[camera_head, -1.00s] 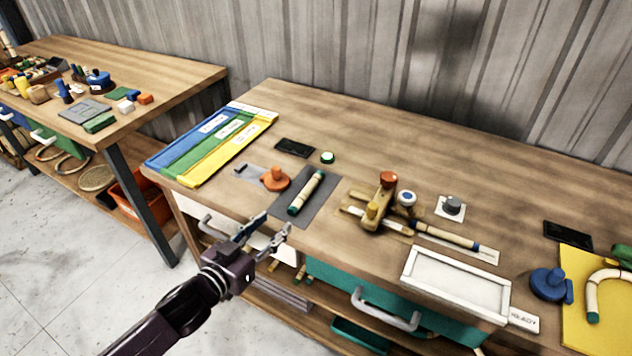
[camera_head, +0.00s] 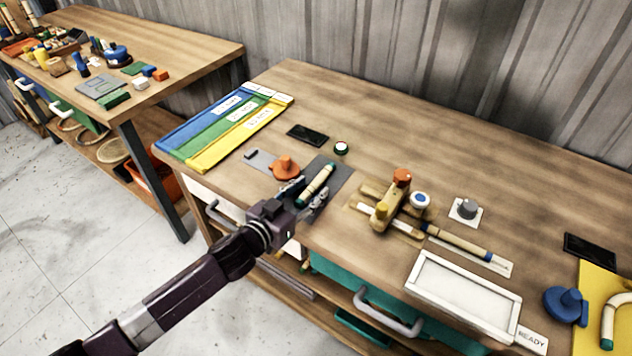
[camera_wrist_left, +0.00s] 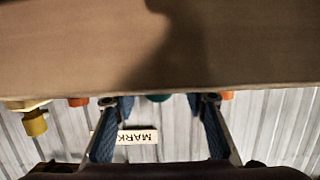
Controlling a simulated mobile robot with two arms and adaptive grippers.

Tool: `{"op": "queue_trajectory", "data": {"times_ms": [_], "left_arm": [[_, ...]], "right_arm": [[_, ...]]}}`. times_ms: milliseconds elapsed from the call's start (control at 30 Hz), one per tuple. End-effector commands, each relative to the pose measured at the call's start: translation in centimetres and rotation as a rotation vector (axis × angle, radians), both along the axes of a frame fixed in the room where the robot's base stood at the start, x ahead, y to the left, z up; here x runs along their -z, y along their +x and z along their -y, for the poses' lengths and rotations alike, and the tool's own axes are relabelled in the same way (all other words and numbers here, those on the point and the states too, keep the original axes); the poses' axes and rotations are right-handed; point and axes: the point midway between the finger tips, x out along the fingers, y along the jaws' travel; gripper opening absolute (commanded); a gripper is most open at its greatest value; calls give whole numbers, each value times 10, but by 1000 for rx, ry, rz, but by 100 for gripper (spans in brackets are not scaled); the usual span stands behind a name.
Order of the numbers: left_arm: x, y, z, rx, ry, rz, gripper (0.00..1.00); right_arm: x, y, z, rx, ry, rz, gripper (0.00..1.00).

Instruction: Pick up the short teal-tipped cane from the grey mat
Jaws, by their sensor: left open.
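The short cane (camera_head: 317,184) is pale with teal ends and lies on the dark grey mat (camera_head: 341,180) near the front edge of the bench. My left gripper (camera_head: 305,195) is open at the front end of the cane, with one finger to each side of it in the head view. I cannot tell whether the fingers touch the cane or the mat. In the left wrist view my open fingers (camera_wrist_left: 158,103) stand apart, with a small teal end (camera_wrist_left: 158,97) showing between them. My right gripper is not in view.
An orange knobbed piece (camera_head: 285,167) sits close left of the mat. A wooden jig (camera_head: 388,207) with an orange knob stands to the right. A white tray (camera_head: 462,296) lies at the front right.

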Motion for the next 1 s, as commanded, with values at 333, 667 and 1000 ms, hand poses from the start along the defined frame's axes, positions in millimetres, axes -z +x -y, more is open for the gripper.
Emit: {"op": "queue_trajectory", "data": {"times_ms": [333,667,1000], "left_arm": [[5,16,11,0,0,0,40],[4,16,10,-1,0,-1,17],[4,16,10,-1,0,-1,0]], "right_arm": [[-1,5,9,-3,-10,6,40],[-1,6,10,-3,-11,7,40],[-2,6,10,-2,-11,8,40]]}}
